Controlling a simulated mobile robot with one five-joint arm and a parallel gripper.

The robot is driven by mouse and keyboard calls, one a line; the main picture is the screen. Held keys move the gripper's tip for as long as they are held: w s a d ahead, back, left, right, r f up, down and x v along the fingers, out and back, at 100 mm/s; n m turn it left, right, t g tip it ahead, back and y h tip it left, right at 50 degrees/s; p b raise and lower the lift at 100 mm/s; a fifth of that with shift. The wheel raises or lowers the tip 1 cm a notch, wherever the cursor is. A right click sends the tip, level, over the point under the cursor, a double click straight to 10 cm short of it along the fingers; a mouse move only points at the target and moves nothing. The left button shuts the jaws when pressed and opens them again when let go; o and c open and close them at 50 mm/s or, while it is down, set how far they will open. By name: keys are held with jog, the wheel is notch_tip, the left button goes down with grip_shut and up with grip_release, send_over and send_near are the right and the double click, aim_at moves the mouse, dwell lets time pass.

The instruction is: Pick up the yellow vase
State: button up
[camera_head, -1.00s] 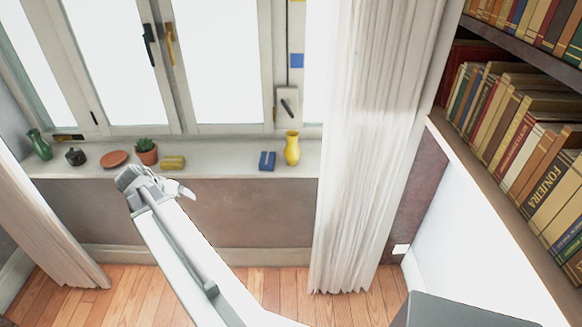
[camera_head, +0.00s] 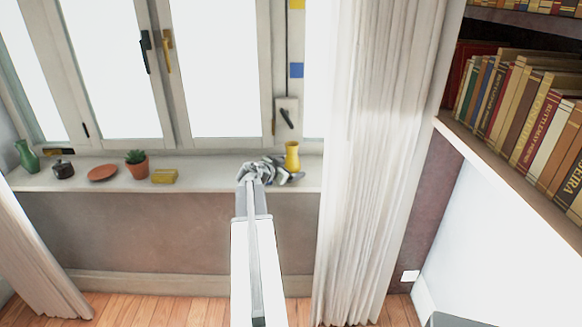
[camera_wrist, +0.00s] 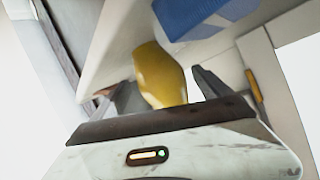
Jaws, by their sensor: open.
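The yellow vase (camera_head: 292,155) stands upright on the windowsill, beside the right curtain. My gripper (camera_head: 288,178) is at the sill, just in front of the vase and covering its lower part in the head view. In the wrist view the vase (camera_wrist: 160,76) shows between the two dark fingers of my open gripper (camera_wrist: 167,90), with a light gap to the right finger. I cannot tell whether the left finger touches it.
A blue box (camera_wrist: 200,14) lies close to the vase; my gripper hides it in the head view. Left along the windowsill (camera_head: 215,181) are a yellow box (camera_head: 164,176), potted cactus (camera_head: 137,165), terracotta dish (camera_head: 102,172), dark pot (camera_head: 63,169) and green vase (camera_head: 27,157). The white curtain (camera_head: 360,160) hangs at right.

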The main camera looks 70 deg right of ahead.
aim_at(295, 158)
jog(key=b+x, duration=0.1)
jog(key=x, duration=0.4)
jog(key=shift+s+b, duration=0.1)
jog(key=shift+b, duration=0.25)
jog(key=shift+r, duration=0.1)
jog(key=c, duration=1.8)
jog(key=shift+r, duration=0.1)
jog(key=r+p, duration=0.1)
jog(key=p, duration=0.1)
jog(key=a+r+p, duration=0.1)
jog(key=r+p, duration=0.1)
jog(key=shift+r, duration=0.35)
jog(key=w+a+r+p, duration=0.1)
jog(key=w+a, duration=0.2)
jog(key=a, duration=1.1)
jog(key=shift+w+a, duration=0.35)
